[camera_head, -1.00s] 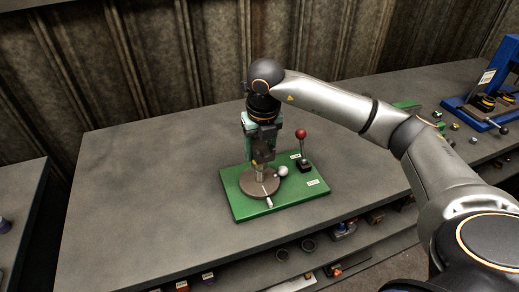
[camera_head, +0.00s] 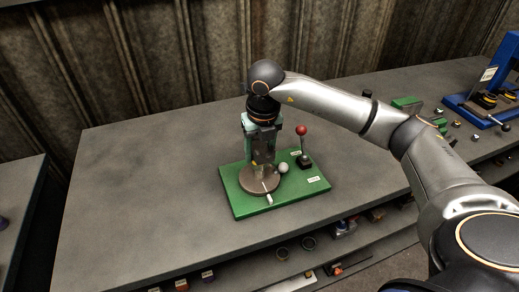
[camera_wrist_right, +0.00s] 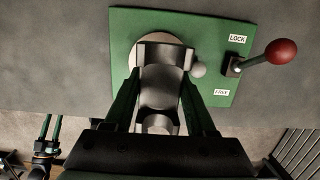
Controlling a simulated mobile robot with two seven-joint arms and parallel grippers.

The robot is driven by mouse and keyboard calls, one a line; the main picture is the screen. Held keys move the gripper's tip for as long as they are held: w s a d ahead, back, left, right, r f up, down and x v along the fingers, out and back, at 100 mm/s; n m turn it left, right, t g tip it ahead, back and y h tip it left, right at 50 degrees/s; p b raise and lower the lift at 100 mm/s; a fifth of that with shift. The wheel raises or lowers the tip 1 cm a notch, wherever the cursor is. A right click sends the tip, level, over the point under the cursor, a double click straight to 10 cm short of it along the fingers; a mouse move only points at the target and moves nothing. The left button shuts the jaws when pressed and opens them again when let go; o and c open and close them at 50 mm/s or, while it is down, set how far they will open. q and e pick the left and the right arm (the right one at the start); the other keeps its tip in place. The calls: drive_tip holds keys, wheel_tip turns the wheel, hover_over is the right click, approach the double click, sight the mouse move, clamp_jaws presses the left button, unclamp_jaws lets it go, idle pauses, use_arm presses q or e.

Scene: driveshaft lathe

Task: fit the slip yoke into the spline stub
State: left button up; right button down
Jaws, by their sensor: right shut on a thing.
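The slip yoke (camera_wrist_right: 162,88) is a grey metal piece between the two green fingers of my right gripper (camera_wrist_right: 160,82), which is shut on it. In the head view the yoke (camera_head: 264,152) is upright, directly above the round brown-grey disc (camera_head: 260,181) on the green base plate (camera_head: 236,207). The spline stub is hidden under the yoke and gripper, so I cannot tell how far the two overlap. In the wrist view, what looks like my left gripper (camera_wrist_right: 51,128) hangs at lower left, its two fingers apart and empty.
A red-knobbed lever (camera_head: 301,131) stands on the plate, right of the gripper, by LOCK and FREE labels. A pale ball (camera_head: 283,168) sits beside the disc. The grey bench (camera_head: 140,190) is clear at left. A blue frame (camera_head: 492,85) stands at far right.

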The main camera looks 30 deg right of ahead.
sight(262, 153)
drive_tip(key=shift+f+b, duration=1.5)
drive_tip(key=shift+f, duration=0.45)
drive_tip(key=shift+c, duration=1.9)
unclamp_jaws()
drive_tip(key=shift+o, duration=1.2)
drive_tip(key=shift+f, duration=0.2)
drive_tip(key=shift+r, duration=0.1)
drive_tip(key=r, duration=0.4)
drive_tip(key=s+r, duration=0.1)
drive_tip(key=r, duration=0.7)
drive_tip(key=shift+s+a+r, duration=0.25)
drive_tip(key=shift+s, duration=0.15)
